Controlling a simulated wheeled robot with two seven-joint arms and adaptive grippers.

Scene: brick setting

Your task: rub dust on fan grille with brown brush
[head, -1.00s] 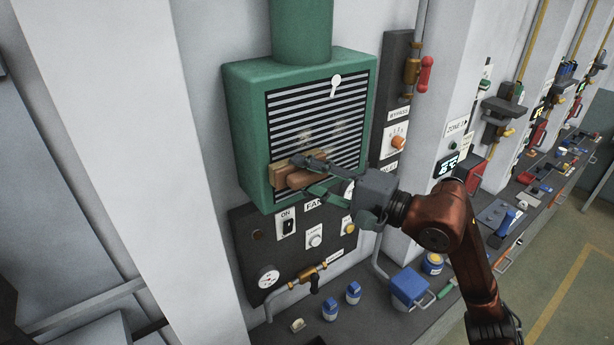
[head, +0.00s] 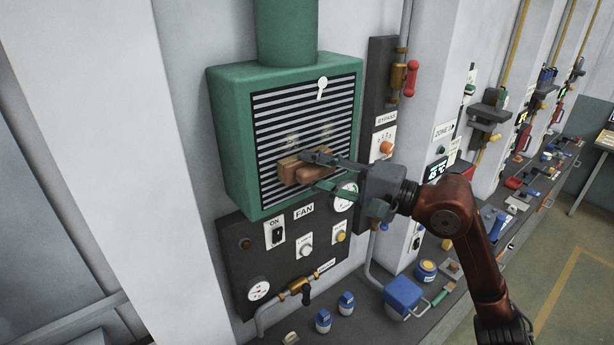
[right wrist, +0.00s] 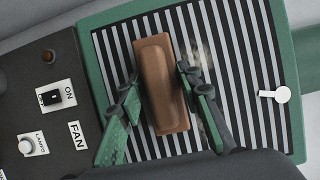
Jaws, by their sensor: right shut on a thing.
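The fan grille (head: 270,110) is a dark panel with pale slats in a green housing (head: 232,140) on the wall. Faint pale dust patches (head: 292,139) show on its middle; one shows beside the brush in the right wrist view (right wrist: 200,52). The brown brush (head: 314,172) has a brown back and a tan bristle block, lying against or just in front of the grille's lower part, below the patches. Whether the bristles touch cannot be told. My right gripper (head: 318,173) is shut on the brush, one finger on each long side. My left gripper is not in view.
A white round-ended tag (head: 321,88) is at the grille's upper right. Below hangs a dark FAN panel (head: 235,245) with switch, knobs and gauges. Right of the housing is a BYPASS panel (head: 382,75) with a red handle. The bench below holds blue pots and a blue box (head: 403,297).

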